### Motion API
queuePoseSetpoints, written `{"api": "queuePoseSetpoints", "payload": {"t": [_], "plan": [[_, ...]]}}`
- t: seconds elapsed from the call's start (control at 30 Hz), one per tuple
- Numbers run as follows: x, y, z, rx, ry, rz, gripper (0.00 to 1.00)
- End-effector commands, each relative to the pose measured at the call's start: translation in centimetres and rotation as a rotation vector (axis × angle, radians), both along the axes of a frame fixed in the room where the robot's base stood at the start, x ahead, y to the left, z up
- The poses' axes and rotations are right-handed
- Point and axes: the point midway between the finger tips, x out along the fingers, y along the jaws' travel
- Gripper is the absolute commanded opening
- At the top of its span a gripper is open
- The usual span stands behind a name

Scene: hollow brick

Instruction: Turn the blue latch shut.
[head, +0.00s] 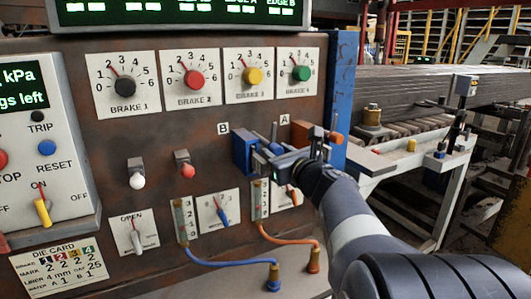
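The blue latch (243,151) is a blue block on the brown panel, below the label B. A blue upright piece (274,132) shows just to its right, close to my gripper; I cannot tell whether it is part of the latch. My gripper (270,155) reaches in from the lower right, with its end at the right side of the blue block. The fingers are small and overlap the blue parts, so I cannot tell whether they touch or grip anything. The latch's right side is partly hidden by my gripper.
An orange block (300,132) sits below label A, with an orange-tipped piece (333,136) to its right. Four dials (194,78) line the panel above. Blue (232,262) and orange (288,238) hoses hang below. A blue post (342,95) edges the panel's right side.

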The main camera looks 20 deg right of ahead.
Motion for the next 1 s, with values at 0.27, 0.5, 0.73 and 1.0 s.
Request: {"api": "queuePoseSetpoints", "payload": {"t": [0.27,0.5,0.73,1.0], "plan": [[0.05,0.01,-0.01,0.000,0.000,0.000,0.33],[0.03,0.00,-0.01,0.000,0.000,0.000,0.14],[0.02,0.01,-0.04,-0.003,0.000,0.000,0.04],[0.00,-0.01,-0.28,-0.075,-0.003,-0.001,0.04]]}}
